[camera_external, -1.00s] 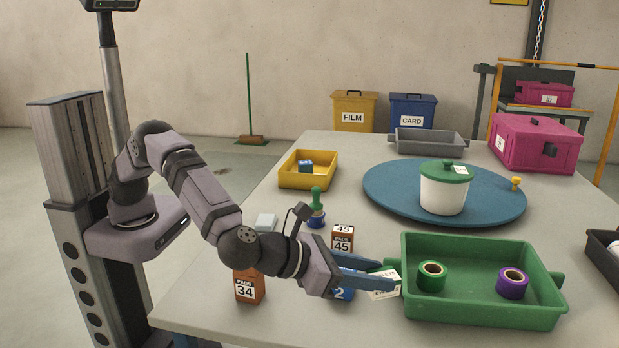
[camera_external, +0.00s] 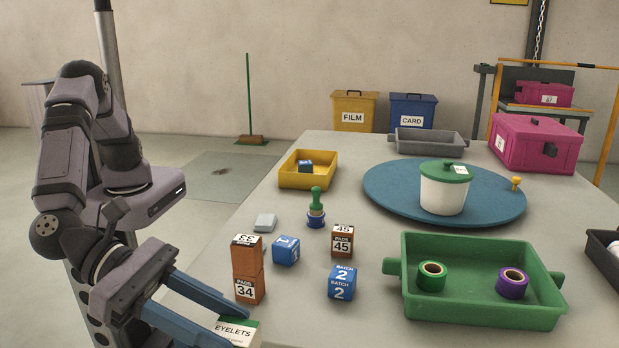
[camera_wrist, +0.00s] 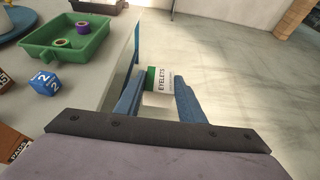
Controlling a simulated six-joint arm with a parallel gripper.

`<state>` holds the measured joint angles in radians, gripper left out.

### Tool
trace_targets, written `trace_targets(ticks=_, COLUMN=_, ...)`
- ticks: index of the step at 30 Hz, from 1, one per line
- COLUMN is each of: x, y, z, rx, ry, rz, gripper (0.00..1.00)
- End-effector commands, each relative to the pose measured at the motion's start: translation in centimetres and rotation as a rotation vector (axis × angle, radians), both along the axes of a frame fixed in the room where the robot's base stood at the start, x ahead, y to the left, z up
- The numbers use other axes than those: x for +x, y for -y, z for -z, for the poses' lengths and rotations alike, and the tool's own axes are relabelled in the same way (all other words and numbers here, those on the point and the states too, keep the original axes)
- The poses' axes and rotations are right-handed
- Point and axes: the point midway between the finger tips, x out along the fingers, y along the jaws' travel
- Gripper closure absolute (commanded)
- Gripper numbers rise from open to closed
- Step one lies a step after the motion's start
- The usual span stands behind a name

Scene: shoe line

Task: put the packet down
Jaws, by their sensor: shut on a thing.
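The packet (camera_external: 236,332) is white with a green band and reads EYELETS. It also shows in the wrist view (camera_wrist: 161,84), between my blue fingers. My gripper (camera_external: 217,326) is shut on it at the fingertips. In the wrist view my gripper (camera_wrist: 160,90) and the packet appear beyond the table's edge, with floor behind them. The packet's lower part is cut off or hidden in the external view.
The grey table (camera_external: 330,215) carries orange PADS boxes (camera_external: 248,272), blue BATCH boxes (camera_external: 341,283) and a green stamp (camera_external: 316,205). A green tray (camera_external: 480,305) holds two tape rolls. A blue turntable (camera_external: 385,195) bears a lidded white pot (camera_external: 443,195).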

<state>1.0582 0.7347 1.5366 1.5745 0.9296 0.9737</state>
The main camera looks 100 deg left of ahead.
Motion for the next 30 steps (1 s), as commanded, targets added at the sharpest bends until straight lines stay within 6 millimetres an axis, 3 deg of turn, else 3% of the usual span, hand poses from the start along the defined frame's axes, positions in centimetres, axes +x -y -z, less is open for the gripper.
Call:
trace_targets(ticks=1, x=-2.0, y=0.2, z=0.2, rx=0.008, ry=-0.002, rz=0.024, gripper=0.89)
trace_targets(ticks=4, x=-5.3, y=-0.4, z=1.6, rx=0.009, ry=-0.001, rz=0.049, gripper=0.89)
trace_targets(ticks=8, x=-9.4, y=-2.6, z=3.6, rx=0.009, ry=-0.001, rz=0.048, gripper=0.89)
trace_targets(ticks=12, x=-13.3, y=-7.4, z=6.0, rx=0.012, ry=0.000, rz=-0.010, gripper=0.89)
trace_targets(ticks=19, x=-17.1, y=-17.8, z=8.7, rx=0.007, ry=0.003, rz=-0.223, gripper=0.89)
trace_targets(ticks=24, x=-19.4, y=-25.1, z=9.0, rx=0.003, ry=0.005, rz=-0.411, gripper=0.89)
trace_targets(ticks=30, x=-21.2, y=-30.6, z=7.9, rx=-0.008, ry=0.004, rz=-0.624, gripper=0.89)
